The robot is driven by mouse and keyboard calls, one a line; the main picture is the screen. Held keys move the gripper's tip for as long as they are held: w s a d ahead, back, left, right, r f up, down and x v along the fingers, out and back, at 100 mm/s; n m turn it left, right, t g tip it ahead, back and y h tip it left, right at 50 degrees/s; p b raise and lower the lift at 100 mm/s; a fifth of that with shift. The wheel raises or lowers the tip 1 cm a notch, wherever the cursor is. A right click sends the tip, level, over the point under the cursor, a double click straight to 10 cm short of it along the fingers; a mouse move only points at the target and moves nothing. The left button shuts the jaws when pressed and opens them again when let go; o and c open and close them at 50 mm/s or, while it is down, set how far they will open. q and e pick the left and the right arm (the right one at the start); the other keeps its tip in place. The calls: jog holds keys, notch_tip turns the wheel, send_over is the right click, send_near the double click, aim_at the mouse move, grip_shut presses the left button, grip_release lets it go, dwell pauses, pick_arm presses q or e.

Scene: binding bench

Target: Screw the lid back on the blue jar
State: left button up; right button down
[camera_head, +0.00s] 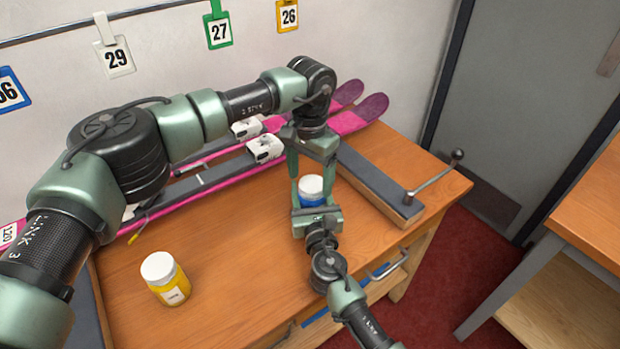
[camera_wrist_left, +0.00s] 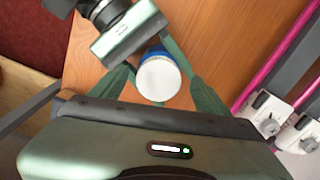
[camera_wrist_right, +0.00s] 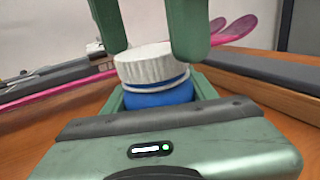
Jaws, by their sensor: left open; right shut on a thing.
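The blue jar (camera_head: 313,200) stands upright near the front right of the bench. Its white lid (camera_head: 312,184) rests on its top; in the right wrist view the lid (camera_wrist_right: 150,64) looks slightly tilted, with a pale band showing below its edge. My right gripper (camera_head: 317,213) is shut on the blue jar (camera_wrist_right: 158,96), low at its body. My left gripper (camera_head: 311,175) points down from above and is open, one finger on each side of the lid. In the left wrist view the lid (camera_wrist_left: 159,78) lies between the fingers; contact cannot be told.
A yellow jar (camera_head: 168,283) with a white lid stands at the front left. Pink skis (camera_head: 345,108) with white bindings lie along the back. A grey-topped wooden block (camera_head: 370,185) and a metal crank handle (camera_head: 435,176) are close at the right. The bench's middle is clear.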

pick_arm(q)
notch_tip(320, 180, up, 4)
jog(key=shift+f, duration=0.2)
jog(key=shift+c, duration=0.2)
